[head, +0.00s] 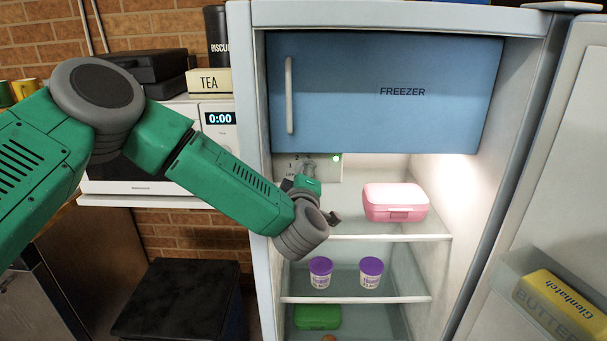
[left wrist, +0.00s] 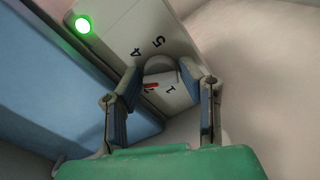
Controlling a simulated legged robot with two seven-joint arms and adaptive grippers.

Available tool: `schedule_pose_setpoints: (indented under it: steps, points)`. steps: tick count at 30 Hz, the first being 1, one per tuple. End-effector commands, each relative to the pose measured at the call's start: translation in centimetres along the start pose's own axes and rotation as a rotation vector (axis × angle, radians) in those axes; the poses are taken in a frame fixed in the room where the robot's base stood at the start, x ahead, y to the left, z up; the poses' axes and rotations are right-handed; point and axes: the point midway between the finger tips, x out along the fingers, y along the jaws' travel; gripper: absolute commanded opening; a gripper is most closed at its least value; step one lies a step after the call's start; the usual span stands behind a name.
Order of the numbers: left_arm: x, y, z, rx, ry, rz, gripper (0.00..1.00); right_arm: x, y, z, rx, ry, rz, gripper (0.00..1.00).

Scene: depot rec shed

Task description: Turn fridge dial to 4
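The fridge dial (left wrist: 160,68) is a round grey knob on a light control panel (left wrist: 178,38). The digits 4, 5 and 1 show around it, with a red mark close to another digit that I cannot read clearly. In the left wrist view my left gripper (left wrist: 160,72) has its fingers apart, one on each side of the dial. I cannot tell if they touch it. In the head view my left gripper (head: 306,168) is inside the fridge, in front of the panel (head: 325,173) under the freezer door, and hides the dial. My right gripper is not in view.
The blue freezer door (head: 385,120) is shut just above. A pink box (head: 395,203) stands on the shelf at right, with two purple-lidded pots (head: 320,272) below. The fridge door (head: 550,190) stands open at right. A green light (left wrist: 83,24) glows on the panel.

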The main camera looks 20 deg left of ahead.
Motion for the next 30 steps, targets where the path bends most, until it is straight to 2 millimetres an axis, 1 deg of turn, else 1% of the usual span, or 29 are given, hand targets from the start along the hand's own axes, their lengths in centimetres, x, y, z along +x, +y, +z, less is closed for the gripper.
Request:
schedule_pose_setpoints:
  steps: [1, 2, 10, 16, 20, 30]
  points:
    - [0.0, 0.0, 0.0, 0.000, 0.001, 0.000, 0.10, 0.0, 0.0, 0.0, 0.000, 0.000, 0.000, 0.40]
    - [0.0, 0.0, 0.0, 0.000, 0.001, 0.000, 0.00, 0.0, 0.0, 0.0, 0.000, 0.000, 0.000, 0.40]
    - [0.0, 0.0, -0.1, 0.010, 0.002, 0.000, 0.00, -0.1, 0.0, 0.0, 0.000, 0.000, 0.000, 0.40]
    - [0.0, 0.2, -0.2, 0.076, 0.003, 0.000, 0.00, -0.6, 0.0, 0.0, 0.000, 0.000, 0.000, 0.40]
    - [0.0, 0.2, -0.2, 0.160, 0.003, 0.001, 0.00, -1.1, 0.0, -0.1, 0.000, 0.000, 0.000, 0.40]
    - [0.1, 0.4, -0.3, 0.458, 0.006, 0.002, 0.00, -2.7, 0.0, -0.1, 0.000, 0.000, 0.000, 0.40]
